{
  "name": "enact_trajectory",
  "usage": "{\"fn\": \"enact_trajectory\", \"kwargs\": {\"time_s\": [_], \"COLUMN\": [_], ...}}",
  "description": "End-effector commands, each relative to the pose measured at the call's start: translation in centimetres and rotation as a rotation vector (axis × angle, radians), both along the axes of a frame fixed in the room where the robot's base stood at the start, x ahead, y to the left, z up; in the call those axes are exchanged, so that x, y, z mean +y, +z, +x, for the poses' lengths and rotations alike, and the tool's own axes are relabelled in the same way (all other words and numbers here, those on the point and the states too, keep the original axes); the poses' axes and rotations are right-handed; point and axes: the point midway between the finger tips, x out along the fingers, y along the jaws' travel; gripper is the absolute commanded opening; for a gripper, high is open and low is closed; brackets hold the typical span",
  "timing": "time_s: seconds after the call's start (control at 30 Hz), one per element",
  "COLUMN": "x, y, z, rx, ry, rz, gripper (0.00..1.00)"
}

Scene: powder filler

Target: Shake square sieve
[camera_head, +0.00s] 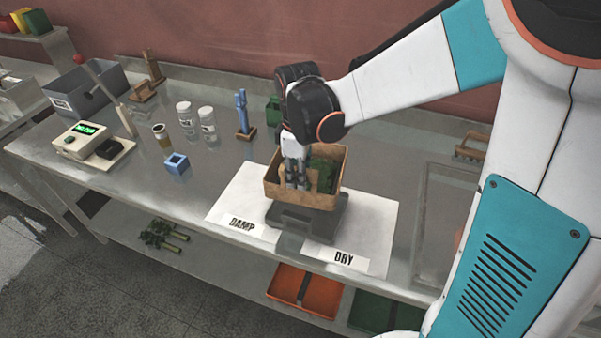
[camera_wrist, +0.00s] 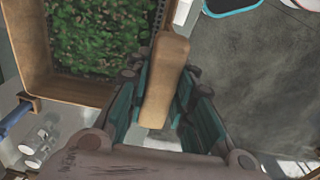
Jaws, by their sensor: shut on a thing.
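The square sieve (camera_head: 328,199) is a tan, wooden-walled box. Green leafy material (camera_wrist: 100,38) lies inside it and shows clearly in the wrist view. My gripper (camera_head: 295,178) reaches down at the sieve's near left side. In the wrist view my gripper (camera_wrist: 162,95) has its fingers on either side of the sieve's tan handle (camera_wrist: 166,70) and is shut on it. The sieve is over a dark grey base (camera_head: 310,222). I cannot tell whether it touches the base or is slightly above it. My fingers hide part of the near wall.
A white mat (camera_head: 375,215) labelled DAMP and DRY lies under the base. A scale (camera_head: 92,145), two clear jars (camera_head: 207,125), a blue square block (camera_head: 177,163) and a blue stand (camera_head: 242,115) are to the left. Orange (camera_head: 306,292) and green trays sit on the lower shelf.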

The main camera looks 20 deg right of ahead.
Motion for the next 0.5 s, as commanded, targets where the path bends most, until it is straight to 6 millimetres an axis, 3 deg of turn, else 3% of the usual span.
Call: {"fn": "enact_trajectory", "kwargs": {"time_s": [0.17, 0.4, 0.5], "x": [2.3, -0.3, -0.2], "y": [0.0, 0.0, 0.0], "z": [0.0, 0.0, 0.0], "rx": [0.0, 0.0, 0.0], "ry": [0.002, -0.004, 0.002], "rz": [0.0, 0.0, 0.0], "gripper": [0.0, 0.0, 0.0]}}
